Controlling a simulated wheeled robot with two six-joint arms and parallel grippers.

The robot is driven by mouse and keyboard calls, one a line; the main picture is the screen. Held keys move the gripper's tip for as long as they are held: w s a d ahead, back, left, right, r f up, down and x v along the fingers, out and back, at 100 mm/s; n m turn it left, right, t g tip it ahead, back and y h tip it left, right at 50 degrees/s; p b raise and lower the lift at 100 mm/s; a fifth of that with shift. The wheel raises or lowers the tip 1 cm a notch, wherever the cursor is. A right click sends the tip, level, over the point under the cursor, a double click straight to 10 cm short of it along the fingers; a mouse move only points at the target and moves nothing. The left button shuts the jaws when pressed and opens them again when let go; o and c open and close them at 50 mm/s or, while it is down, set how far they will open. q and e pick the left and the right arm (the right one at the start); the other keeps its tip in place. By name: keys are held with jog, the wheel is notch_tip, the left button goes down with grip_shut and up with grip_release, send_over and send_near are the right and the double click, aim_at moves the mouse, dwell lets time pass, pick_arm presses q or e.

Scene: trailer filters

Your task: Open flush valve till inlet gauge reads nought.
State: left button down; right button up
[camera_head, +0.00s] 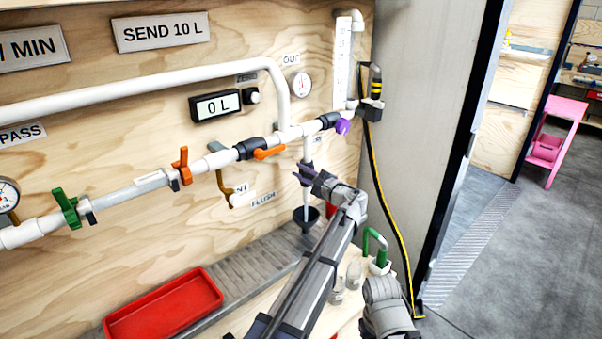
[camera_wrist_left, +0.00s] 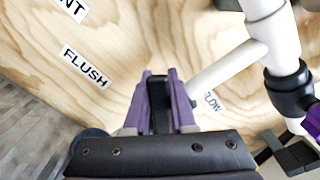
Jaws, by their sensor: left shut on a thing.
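My left gripper (camera_head: 308,176) reaches up to the wall piping, just right of the FLUSH label (camera_head: 263,199). In the left wrist view its purple fingers (camera_wrist_left: 162,100) are shut on a dark handle (camera_wrist_left: 161,95), which I take as the flush valve's; the valve body is mostly hidden. A white drain pipe (camera_head: 306,195) runs down behind the gripper to a black funnel (camera_head: 306,214). A round gauge (camera_head: 8,193) is cut by the left edge, probably the inlet one; its reading is too small to tell. My right gripper is not in view.
Along the main pipe sit green (camera_head: 66,207), orange (camera_head: 181,166) and purple (camera_head: 343,126) valve handles. The OUT gauge (camera_head: 301,84) hangs above. The display (camera_head: 215,106) reads 0 L. A red tray (camera_head: 164,305) and jars (camera_head: 353,273) stand below. A black-yellow hose (camera_head: 378,190) hangs right.

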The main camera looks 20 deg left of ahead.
aim_at(309, 176)
pick_arm(q)
jog(key=c, duration=0.7)
grip_release()
jog(key=shift+c, duration=0.2)
jog(key=v, duration=0.7)
jog(key=shift+s+d, duration=0.2)
jog(key=shift+d, duration=0.15)
jog(key=shift+c, duration=0.4)
